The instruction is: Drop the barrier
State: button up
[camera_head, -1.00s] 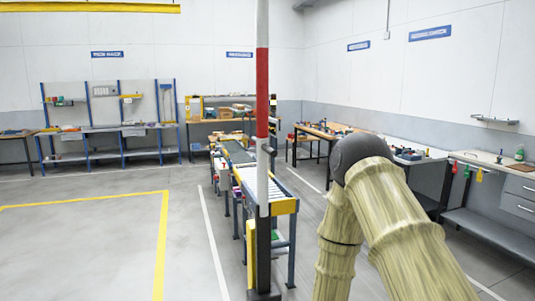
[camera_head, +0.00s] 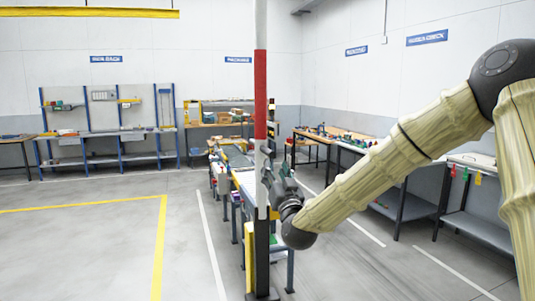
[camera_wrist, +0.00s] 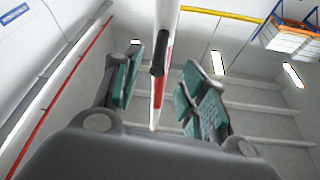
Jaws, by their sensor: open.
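The barrier (camera_head: 261,90) is a red and white pole that stands upright on a dark post (camera_head: 262,255) in the head view. In the wrist view, the barrier (camera_wrist: 170,25) runs between my gripper's two green-padded fingers. A short dark grip (camera_wrist: 157,56) sits on the pole there, also between the fingers. My gripper (camera_head: 268,163) is open at the pole's lower part, just above the post. In the wrist view, my gripper (camera_wrist: 163,68) shows clear gaps on both sides of the pole.
A roller conveyor (camera_head: 240,158) stands behind the barrier. Workbenches (camera_head: 110,133) line the back wall, and more benches (camera_head: 405,205) run along the right wall. The floor at left, with yellow lines (camera_head: 161,230), is free.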

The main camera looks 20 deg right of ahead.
aim_at(265, 146)
jog(key=p+x, duration=0.4)
jog(key=x, duration=0.6)
jog(key=shift+w, duration=0.3)
grip_shut()
